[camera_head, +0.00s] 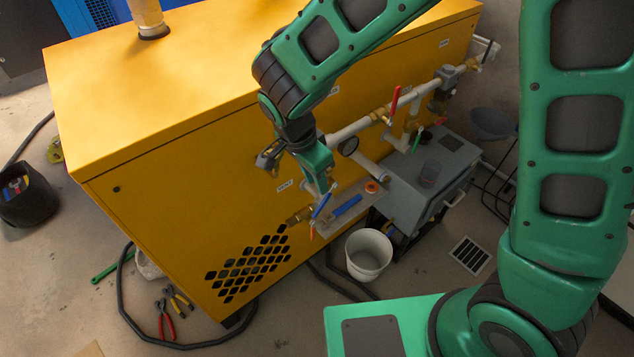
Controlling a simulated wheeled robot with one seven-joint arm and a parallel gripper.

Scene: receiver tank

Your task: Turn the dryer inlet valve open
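A yellow cabinet (180,150) has a white pipe run (360,125) with several valves along its right face. A red lever (395,100) stands up on the upper pipe, and a green lever (425,137) is lower right of it. A blue lever (321,206) sits slanted at a brass fitting (298,216) near the lower end of the face. The small labels are too blurred to tell which is the dryer inlet valve. My gripper (322,188) points down just above the blue lever. I cannot tell whether they touch, and the fingers are partly hidden.
A small shelf (325,226) below my gripper carries a blue tool (347,205) and an orange ring (372,187). A grey box (405,205) stands right of it. A white bucket (368,254), red pliers (165,320) and a dark hose (122,300) are on the floor.

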